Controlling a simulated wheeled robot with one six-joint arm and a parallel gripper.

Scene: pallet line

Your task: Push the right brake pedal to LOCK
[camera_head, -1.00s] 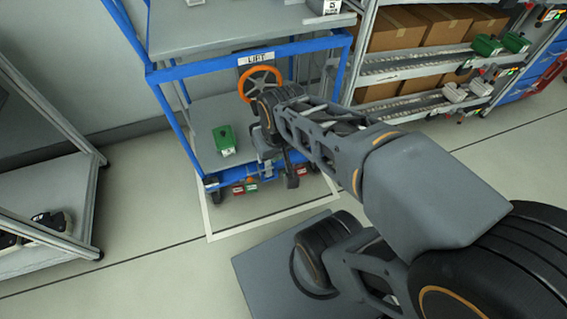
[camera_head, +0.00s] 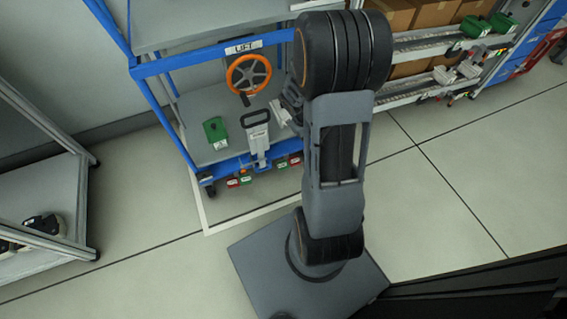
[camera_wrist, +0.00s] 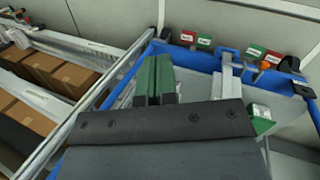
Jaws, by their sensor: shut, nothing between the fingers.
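The blue cart (camera_head: 215,60) has small red and green pedals low on its front edge. In the head view, the right pair is a green pedal (camera_head: 282,164) and a red pedal (camera_head: 295,159). In the wrist view, which looks from the other side, that pair seems to be the red (camera_wrist: 187,37) and green (camera_wrist: 204,43) pedals at upper left. Their labels are too small to read. My gripper (camera_wrist: 156,66) is shut and empty, above the cart and apart from the pedals. In the head view my arm mostly hides it.
The cart carries an orange handwheel (camera_head: 248,74), a grey handle (camera_head: 256,120) and a green box (camera_head: 216,132). A rack with cardboard boxes (camera_head: 432,12) stands to the right, a grey shelf (camera_head: 40,185) to the left. Open floor lies at front right.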

